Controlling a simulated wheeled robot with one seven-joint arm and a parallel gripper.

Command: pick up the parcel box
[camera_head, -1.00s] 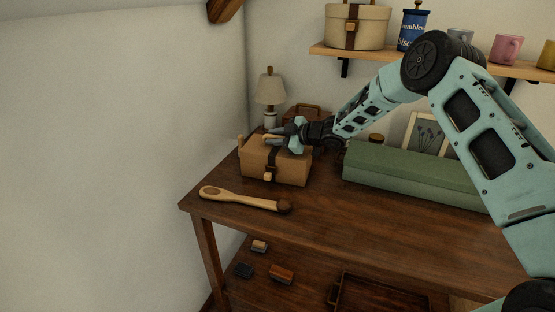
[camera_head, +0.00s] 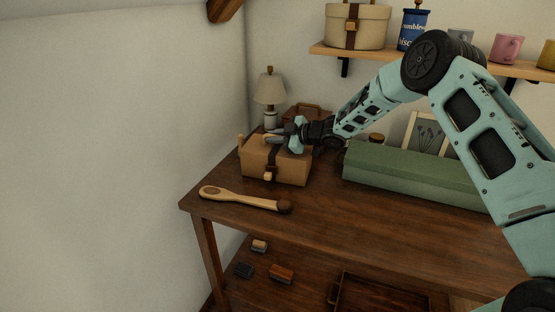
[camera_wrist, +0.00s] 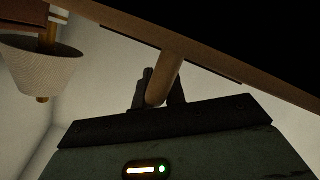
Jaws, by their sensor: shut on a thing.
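The parcel box (camera_head: 262,160) is a brown box with a dark strap and a small tan toggle on its front. It stands upright on the left end of the dark wooden table. My gripper (camera_head: 276,140) reaches in from the right at the top of the box. In the wrist view my gripper (camera_wrist: 158,90) is shut on a brown bar-like part (camera_wrist: 165,78) that joins a long brown edge. The fingers partly hide this part, and the head view does not show the grip clearly. No gap under the box can be seen.
A lamp (camera_head: 270,90) and a brown case (camera_head: 307,112) stand close behind the box. A long green case (camera_head: 415,174) is to the right. A wall shelf (camera_head: 385,58) is above. The table (camera_head: 350,222) front is mostly clear.

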